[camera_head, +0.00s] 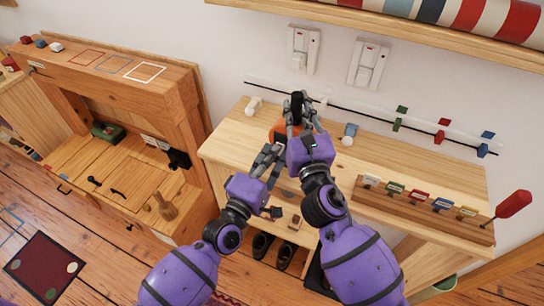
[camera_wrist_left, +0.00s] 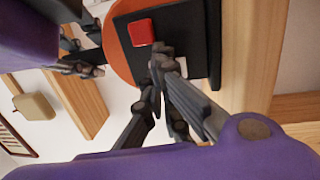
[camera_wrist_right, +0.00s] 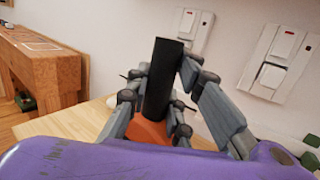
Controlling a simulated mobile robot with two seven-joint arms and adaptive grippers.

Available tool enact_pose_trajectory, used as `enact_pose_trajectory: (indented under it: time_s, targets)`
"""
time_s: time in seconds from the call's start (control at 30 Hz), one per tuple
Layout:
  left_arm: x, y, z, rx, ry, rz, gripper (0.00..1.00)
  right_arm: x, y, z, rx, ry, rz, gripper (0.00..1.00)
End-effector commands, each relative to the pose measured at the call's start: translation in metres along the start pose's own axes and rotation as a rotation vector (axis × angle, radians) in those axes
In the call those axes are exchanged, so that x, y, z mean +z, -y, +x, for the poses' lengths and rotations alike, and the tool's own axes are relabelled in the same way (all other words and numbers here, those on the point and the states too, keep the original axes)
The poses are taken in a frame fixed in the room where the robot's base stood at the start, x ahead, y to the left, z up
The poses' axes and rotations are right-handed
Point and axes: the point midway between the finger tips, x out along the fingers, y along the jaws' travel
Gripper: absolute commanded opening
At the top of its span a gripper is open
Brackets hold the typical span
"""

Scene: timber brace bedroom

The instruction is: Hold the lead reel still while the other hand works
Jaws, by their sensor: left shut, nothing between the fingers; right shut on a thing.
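The lead reel is orange (camera_head: 277,131) with a black upright handle (camera_wrist_right: 158,80), and stands on the wooden bench top against the wall. My right gripper (camera_head: 299,112) is shut on the black handle from above. In the left wrist view the reel's orange disc (camera_wrist_left: 120,62) carries a black plate (camera_wrist_left: 195,25) with a red button (camera_wrist_left: 141,32) and a pale button beside it. My left gripper (camera_head: 270,155) is shut and empty in front of the reel. Its fingertips (camera_wrist_left: 160,62) are close to the pale button and partly cover it; I cannot tell if they touch.
Two white wall switches (camera_head: 302,50) are above the bench (camera_head: 400,160). A blue-and-white item (camera_head: 349,132) is right of the reel, a white one (camera_head: 254,106) left. Coloured tags (camera_head: 415,196) line a front strip, with a red-handled tool (camera_head: 513,204) at its right end. Shoes (camera_head: 262,246) lie below.

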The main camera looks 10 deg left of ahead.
Motion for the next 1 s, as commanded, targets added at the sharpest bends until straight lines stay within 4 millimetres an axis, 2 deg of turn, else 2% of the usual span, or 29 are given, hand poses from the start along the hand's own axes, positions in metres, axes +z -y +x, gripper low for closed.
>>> enact_pose_trajectory:
  time_s: [0.27,0.37,0.7,0.83,1.0]
  targets:
    - [0.0,0.0,-0.007,-0.003,0.0,0.001,0.0,-0.001,-0.001,-0.001,0.002,-0.002,-0.001,0.0]
    - [0.0,-0.003,-0.021,-0.004,0.0,0.001,0.0,-0.001,-0.001,-0.001,0.002,-0.002,-0.001,0.0]
    - [0.0,-0.022,-0.097,-0.006,0.001,0.002,0.0,-0.002,-0.001,-0.001,0.002,-0.002,0.0,0.0]
    - [0.001,-0.027,-0.118,-0.005,0.001,0.002,0.0,-0.002,-0.001,-0.001,0.003,-0.002,0.0,0.0]
    - [0.0,-0.032,-0.133,-0.003,0.001,0.001,0.0,-0.002,-0.001,-0.001,0.003,-0.002,0.001,0.0]
